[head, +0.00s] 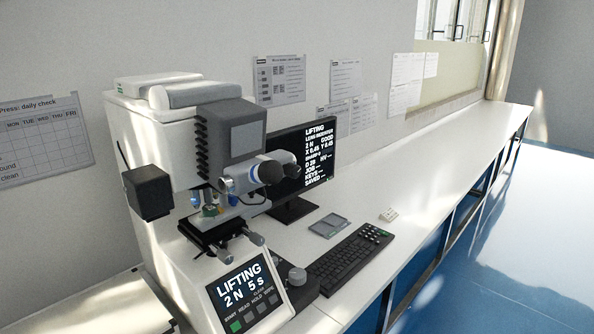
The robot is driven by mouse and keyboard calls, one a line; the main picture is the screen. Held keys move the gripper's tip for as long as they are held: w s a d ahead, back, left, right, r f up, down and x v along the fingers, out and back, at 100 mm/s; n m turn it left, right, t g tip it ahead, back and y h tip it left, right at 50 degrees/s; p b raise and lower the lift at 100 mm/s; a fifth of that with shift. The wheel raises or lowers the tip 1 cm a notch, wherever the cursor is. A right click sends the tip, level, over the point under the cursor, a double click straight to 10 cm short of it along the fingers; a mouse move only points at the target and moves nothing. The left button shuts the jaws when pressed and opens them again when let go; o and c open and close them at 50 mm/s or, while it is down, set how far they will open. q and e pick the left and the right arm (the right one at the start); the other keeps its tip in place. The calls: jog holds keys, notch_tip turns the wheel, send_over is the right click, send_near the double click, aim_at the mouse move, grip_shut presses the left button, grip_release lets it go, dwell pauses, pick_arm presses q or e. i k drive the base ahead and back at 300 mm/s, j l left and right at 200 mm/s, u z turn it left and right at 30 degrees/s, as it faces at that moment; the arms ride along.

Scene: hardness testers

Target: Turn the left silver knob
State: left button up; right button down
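The hardness tester (150,150) stands on the bench at the left of the head view. Two small silver knobs stick out at the front of its dark stage (205,235). The left silver knob (224,257) sits just above the tilted front display (240,285). The right silver knob (257,239) is a little farther right and higher in the picture. I cannot tell how far either knob is turned. Neither of my grippers shows in this view.
A monitor (310,160), a keyboard (350,262) and a small grey pad (329,225) are on the white bench (425,180). A black box (150,192) juts from the tester's left side. The blue floor (510,245) is clear.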

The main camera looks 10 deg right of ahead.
aim_at(224, 255)
jog(key=i+l+z, duration=0.25)
jog(key=i+l, duration=0.15)
jog(key=i+l+z, duration=0.55)
jog(key=i, duration=0.3)
